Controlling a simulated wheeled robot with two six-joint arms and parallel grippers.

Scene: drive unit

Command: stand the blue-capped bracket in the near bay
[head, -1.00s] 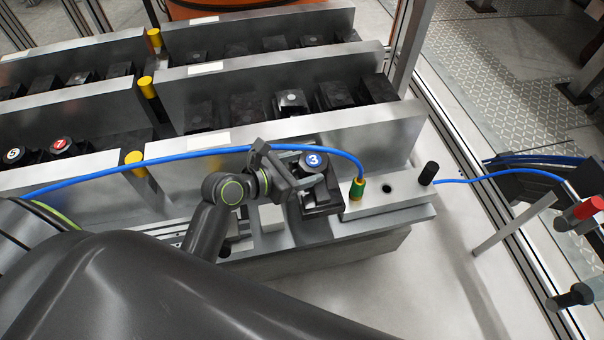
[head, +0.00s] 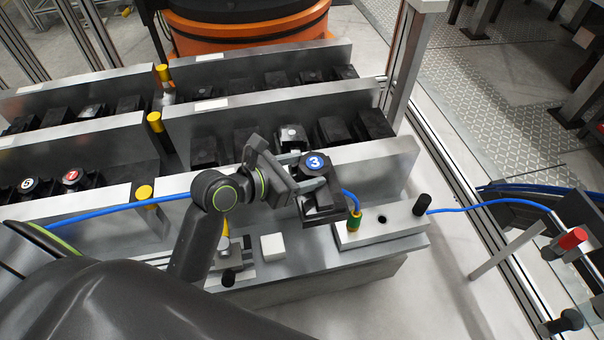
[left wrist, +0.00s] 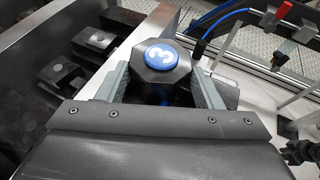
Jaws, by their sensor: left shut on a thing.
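The black bracket with a round blue cap marked 3 (head: 320,203) is in my left gripper (head: 309,177), at the front wall (head: 375,160) of the rack. It looks upright and raised above the front ledge (head: 300,262). In the left wrist view its blue cap (left wrist: 162,57) faces the camera, between the two grey fingers (left wrist: 163,90), which are shut on its body. Its foot is mostly hidden there. Behind the front wall, the near row holds several black brackets, one with a pale top (head: 291,137). My right gripper is not in view.
A blue cable (head: 110,209) passes behind my left gripper to a green-and-yellow plug (head: 354,221) beside the bracket. A white block (head: 272,247) and a black peg (head: 422,204) stand on the ledge. Yellow-topped posts (head: 145,192) mark the row dividers.

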